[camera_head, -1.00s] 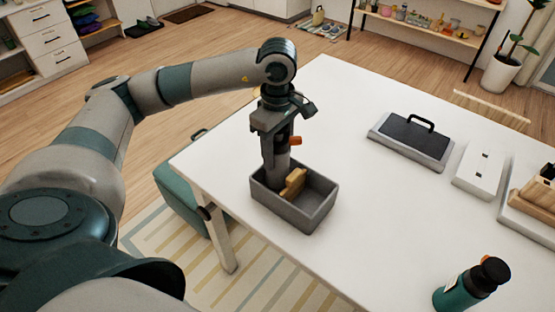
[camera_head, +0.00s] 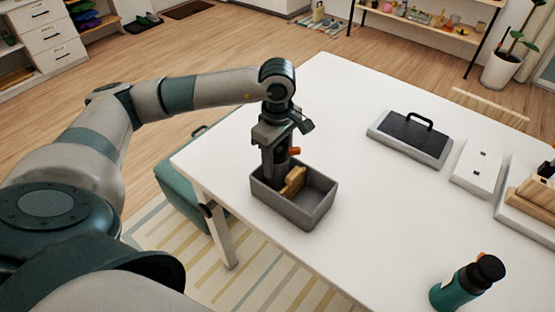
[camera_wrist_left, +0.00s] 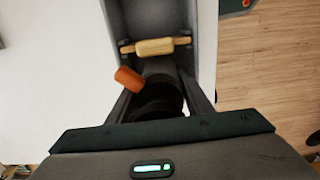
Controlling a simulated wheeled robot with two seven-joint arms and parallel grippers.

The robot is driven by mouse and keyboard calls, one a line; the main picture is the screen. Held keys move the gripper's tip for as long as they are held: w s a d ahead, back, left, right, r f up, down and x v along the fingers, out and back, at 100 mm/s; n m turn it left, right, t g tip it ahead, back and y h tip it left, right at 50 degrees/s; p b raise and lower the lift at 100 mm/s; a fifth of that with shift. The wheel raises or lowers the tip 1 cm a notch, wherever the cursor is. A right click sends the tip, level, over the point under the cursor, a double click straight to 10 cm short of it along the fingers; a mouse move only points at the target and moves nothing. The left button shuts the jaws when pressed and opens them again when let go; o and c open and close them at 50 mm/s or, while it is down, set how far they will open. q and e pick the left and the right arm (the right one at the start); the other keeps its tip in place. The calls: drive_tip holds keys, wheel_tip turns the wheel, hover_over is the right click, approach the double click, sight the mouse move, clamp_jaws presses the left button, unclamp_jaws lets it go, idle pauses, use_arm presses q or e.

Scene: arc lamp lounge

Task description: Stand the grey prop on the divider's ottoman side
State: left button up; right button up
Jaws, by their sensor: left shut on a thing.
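My left gripper (camera_head: 276,148) points straight down over the ottoman-side end of a grey open box (camera_head: 318,212) on the white table. It is shut on the grey prop (camera_head: 277,166), a dark grey round piece with an orange tab sticking out. In the left wrist view the prop (camera_wrist_left: 158,100) shows between the fingers. The wooden divider (camera_head: 294,182) spans the box from wall to wall; it also shows in the left wrist view (camera_wrist_left: 155,46). The prop is on the divider's ottoman side, low inside the walls. Whether its base touches the floor is hidden. My right gripper is not in view.
The teal ottoman (camera_head: 180,195) stands on the floor beside the table's left edge. A green bottle (camera_head: 466,284) stands at the front right. A black-topped board with a handle (camera_head: 412,138), a white block (camera_head: 478,168) and a wooden item (camera_head: 536,196) lie rightward. The table's middle is clear.

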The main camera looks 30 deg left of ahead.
use_arm(q)
drive_tip(key=o, duration=1.5)
drive_tip(key=shift+r+p, duration=0.15)
drive_tip(key=shift+p, duration=0.15)
drive_tip(key=shift+r+b, duration=0.15)
drive_tip(key=shift+b, duration=0.15)
wheel_tip(320, 180, up, 10)
drive_tip(key=b, duration=0.4)
drive_tip(key=shift+r, duration=0.8)
